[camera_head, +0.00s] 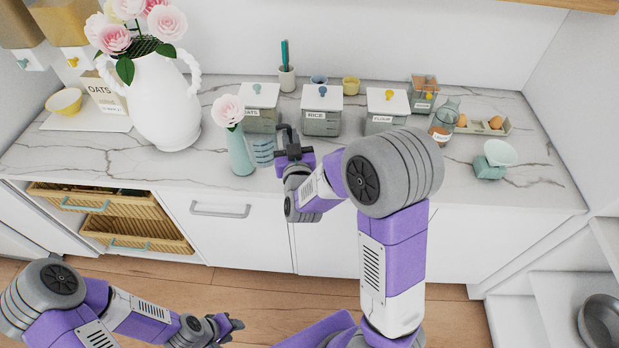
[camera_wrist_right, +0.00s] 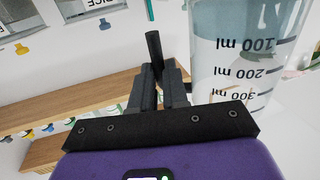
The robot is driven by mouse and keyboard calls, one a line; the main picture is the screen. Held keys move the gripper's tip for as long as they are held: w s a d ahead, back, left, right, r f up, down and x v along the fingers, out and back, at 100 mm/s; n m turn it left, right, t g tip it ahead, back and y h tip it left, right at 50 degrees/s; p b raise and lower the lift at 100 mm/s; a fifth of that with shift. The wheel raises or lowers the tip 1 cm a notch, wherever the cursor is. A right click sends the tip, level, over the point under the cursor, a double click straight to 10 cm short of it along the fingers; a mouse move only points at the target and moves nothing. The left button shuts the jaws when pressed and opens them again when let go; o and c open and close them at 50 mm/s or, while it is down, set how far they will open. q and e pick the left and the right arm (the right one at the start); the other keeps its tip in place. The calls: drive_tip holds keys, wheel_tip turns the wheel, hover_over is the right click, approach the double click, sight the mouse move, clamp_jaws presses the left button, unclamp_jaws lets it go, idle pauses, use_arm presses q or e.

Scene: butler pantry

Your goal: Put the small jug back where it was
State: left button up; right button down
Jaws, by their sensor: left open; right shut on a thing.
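The small jug (camera_head: 262,150) is clear with dark measuring lines. In the head view it is upright at the counter's front, between the teal vase and my right gripper (camera_head: 287,146). In the right wrist view the jug (camera_wrist_right: 245,60) is large at the right, its ml marks upside down. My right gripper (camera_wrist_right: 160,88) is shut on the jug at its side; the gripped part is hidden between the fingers. I cannot tell whether the jug's base touches the counter. My left gripper (camera_head: 228,325) is open and empty, low over the floor in front of the cabinets.
The teal vase (camera_head: 241,152) with a pink rose stands close left of the jug. Canisters marked RICE (camera_head: 321,123) and FLOUR (camera_head: 381,126) stand behind. A white pitcher (camera_head: 162,105) holds flowers.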

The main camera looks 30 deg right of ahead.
drive_tip(key=s+d+m+g+h+b, duration=0.3)
drive_tip(key=s+d+m+h, duration=0.15)
drive_tip(key=d+h, duration=0.2)
drive_tip(key=shift+m+g, duration=0.25)
drive_tip(key=shift+g, duration=0.05)
drive_tip(key=shift+w+d+f+b, duration=0.15)
drive_tip(key=shift+f+b, duration=0.45)
drive_tip(key=shift+f, duration=1.25)
drive_tip(key=shift+d+f+b, duration=0.3)
drive_tip(key=shift+f+b, duration=0.35)
drive_tip(key=shift+f, duration=1.15)
drive_tip(key=shift+w+d+f+b, duration=0.15)
drive_tip(key=shift+f+b, duration=0.45)
drive_tip(key=shift+f, duration=1.25)
drive_tip(key=shift+r, duration=0.1)
drive_tip(key=shift+s, duration=0.1)
drive_tip(key=c, duration=1.6)
unclamp_jaws()
drive_tip(key=shift+f, duration=0.2)
drive_tip(key=o, duration=0.5)
